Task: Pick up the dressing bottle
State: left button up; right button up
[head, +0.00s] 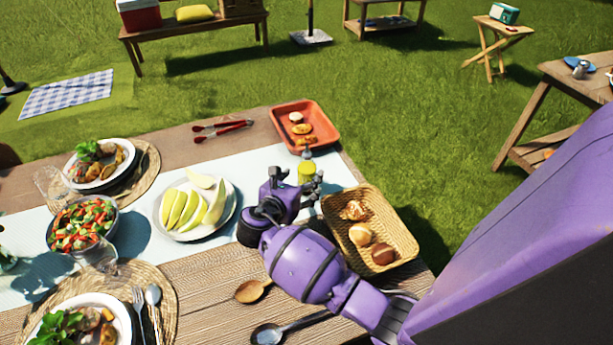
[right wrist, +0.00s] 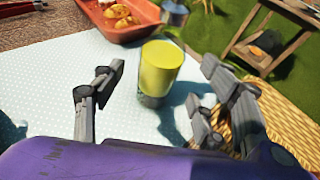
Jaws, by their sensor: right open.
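The dressing bottle (head: 306,173) looks like a small upright yellow cylinder. It stands on the pale table runner near the table's right edge, just beyond my right gripper (head: 298,184). In the right wrist view the bottle (right wrist: 161,69) has a yellow upper part and a clear-looking base. It appears between and a little ahead of the spread fingers, with visible space on both sides. My right gripper is open and empty. My left gripper is not in view.
An orange tray (head: 321,132) lies behind the bottle, with a small grey item (right wrist: 174,13) near its corner. A bread basket (head: 399,238) is right of my gripper, and a plate of melon slices (head: 227,218) is left. Red tongs (head: 222,127) lie farther back.

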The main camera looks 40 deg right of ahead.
aim_at(303, 178)
jog(key=x, duration=0.4)
jog(key=shift+w+d+f, duration=0.15)
jog(key=shift+w+d, duration=0.05)
jog(key=shift+d, duration=0.15)
jog(key=shift+c, duration=1.2)
jog(key=c, duration=1.3)
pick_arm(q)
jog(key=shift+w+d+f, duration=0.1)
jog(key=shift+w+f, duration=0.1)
pick_arm(e)
jog(key=shift+o, duration=0.2)
